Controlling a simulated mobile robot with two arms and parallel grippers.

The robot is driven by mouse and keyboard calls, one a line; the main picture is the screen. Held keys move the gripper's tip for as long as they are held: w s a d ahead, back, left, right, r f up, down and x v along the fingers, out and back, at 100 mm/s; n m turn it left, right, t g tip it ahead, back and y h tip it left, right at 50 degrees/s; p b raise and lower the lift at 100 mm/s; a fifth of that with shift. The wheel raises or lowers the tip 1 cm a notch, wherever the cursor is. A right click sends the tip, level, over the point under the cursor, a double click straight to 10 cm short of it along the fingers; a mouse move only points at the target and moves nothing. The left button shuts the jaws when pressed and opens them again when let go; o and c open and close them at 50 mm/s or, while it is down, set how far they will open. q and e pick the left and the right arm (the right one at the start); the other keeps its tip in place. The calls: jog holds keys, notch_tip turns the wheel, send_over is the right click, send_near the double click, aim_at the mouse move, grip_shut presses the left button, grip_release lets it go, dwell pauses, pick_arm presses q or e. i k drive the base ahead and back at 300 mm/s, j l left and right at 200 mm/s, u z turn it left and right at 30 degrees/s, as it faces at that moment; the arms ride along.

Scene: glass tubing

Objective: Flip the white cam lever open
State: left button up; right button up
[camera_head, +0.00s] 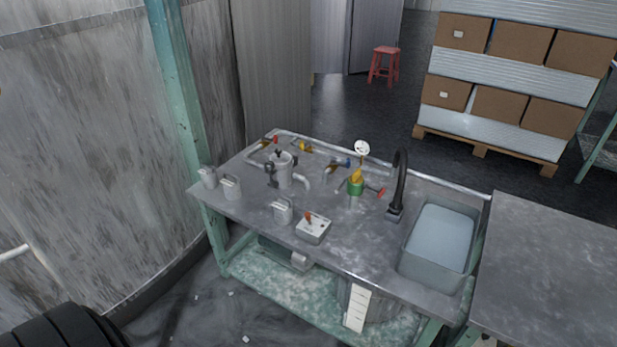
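I cannot make out for certain which part is the white cam lever. Several small pale grey-white fittings with upright handles stand on the metal bench (345,248): one at the left corner (208,177), one just right of it (231,187), and one near the front middle (282,211). Whether any lever is open or closed is too small to tell. Neither of my grippers is in view.
Pipes with coloured valve handles, a green-based gauge (355,187) and a black tap (399,180) crowd the back. A basin (439,240) is set at the right. A bare table (555,260) adjoins. A green post (178,85) rises at left. The floor in front is largely free.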

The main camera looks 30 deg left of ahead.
aim_at(339, 187)
jog(key=u, duration=0.8)
jog(key=i+j+z, duration=0.4)
jog(key=i+j, duration=0.6)
jog(key=i, duration=0.05)
